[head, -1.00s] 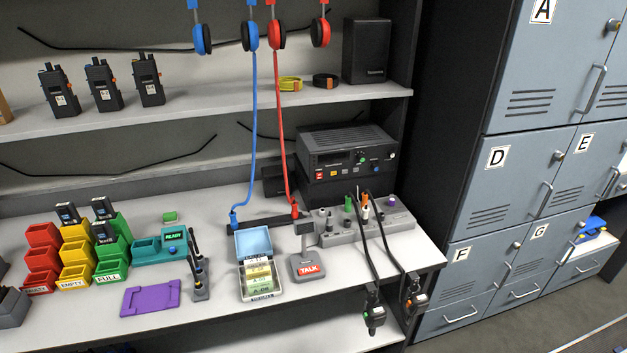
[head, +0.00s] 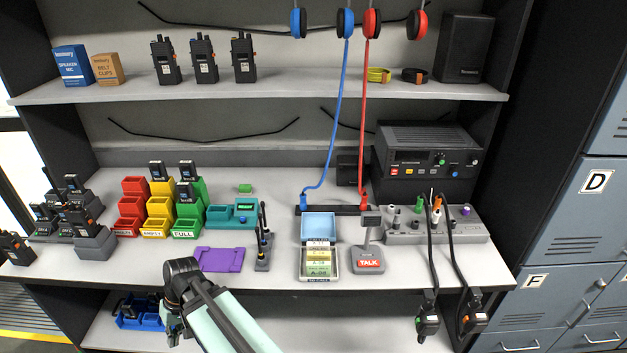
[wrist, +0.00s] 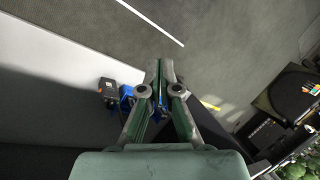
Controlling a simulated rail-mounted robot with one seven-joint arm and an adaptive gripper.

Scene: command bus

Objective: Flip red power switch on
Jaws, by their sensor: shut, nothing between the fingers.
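The radio unit (head: 428,150) stands on the back right of the counter. My gripper (wrist: 163,75) is shut and empty in the wrist view, pointing down toward the floor. In the head view my arm is at the lower left, in front of the counter's edge and far from the radio. The gripper itself is mostly hidden there behind my arm.
A blue tray (head: 138,315) is on the lower shelf. Headsets hang above.

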